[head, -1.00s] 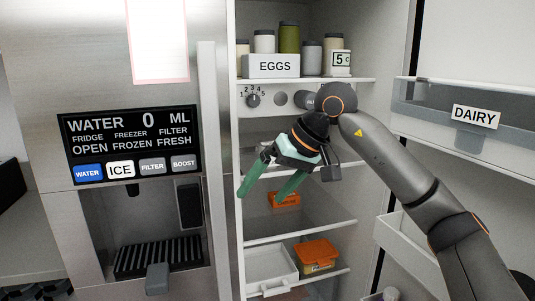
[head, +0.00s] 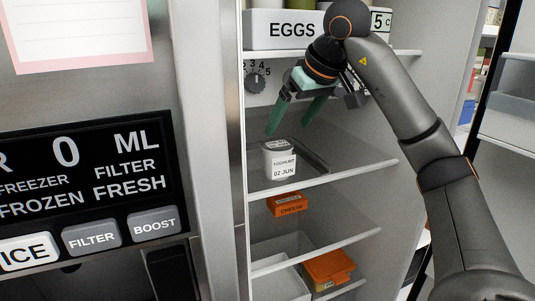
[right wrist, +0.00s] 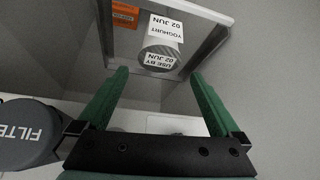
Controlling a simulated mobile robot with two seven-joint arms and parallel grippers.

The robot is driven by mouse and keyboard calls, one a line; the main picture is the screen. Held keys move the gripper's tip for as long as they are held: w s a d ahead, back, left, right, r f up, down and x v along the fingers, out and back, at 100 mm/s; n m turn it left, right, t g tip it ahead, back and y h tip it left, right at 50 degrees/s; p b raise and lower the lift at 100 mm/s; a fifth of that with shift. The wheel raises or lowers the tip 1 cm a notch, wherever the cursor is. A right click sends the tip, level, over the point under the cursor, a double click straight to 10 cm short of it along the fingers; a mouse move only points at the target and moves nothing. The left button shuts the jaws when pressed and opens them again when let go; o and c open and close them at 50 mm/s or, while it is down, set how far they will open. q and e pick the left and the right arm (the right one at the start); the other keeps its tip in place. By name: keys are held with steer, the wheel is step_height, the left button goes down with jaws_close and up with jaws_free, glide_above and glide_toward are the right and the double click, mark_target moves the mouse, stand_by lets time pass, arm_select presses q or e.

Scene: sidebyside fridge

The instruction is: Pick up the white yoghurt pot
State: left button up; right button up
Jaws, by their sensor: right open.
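The white yoghurt pot (head: 280,160) stands upright on a fridge shelf (head: 335,178), with a label reading "YOGHURT 02 JUN". It also shows in the right wrist view (right wrist: 163,45), beyond the fingertips and roughly between them. My right gripper (head: 290,130) is open and empty, with green fingers pointing down above the pot and apart from it. In the right wrist view the two fingers (right wrist: 158,78) are spread wide. My left gripper is not in view.
An orange cheese box (head: 287,204) sits on the shelf below. An orange-lidded box (head: 330,268) and a white tray (head: 280,283) are lower down. The EGGS box (head: 290,30) stands above. The fridge's left edge (head: 238,200) is close.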

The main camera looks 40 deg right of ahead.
mark_target(279, 144)
steer(key=x, duration=0.7)
steer(key=shift+d+b, duration=0.15)
steer(key=shift+b, duration=0.2)
steer(key=shift+x, duration=2.65)
steer(key=shift+s, duration=0.1)
steer(key=c, duration=1.2)
steer(key=shift+c, duration=0.2)
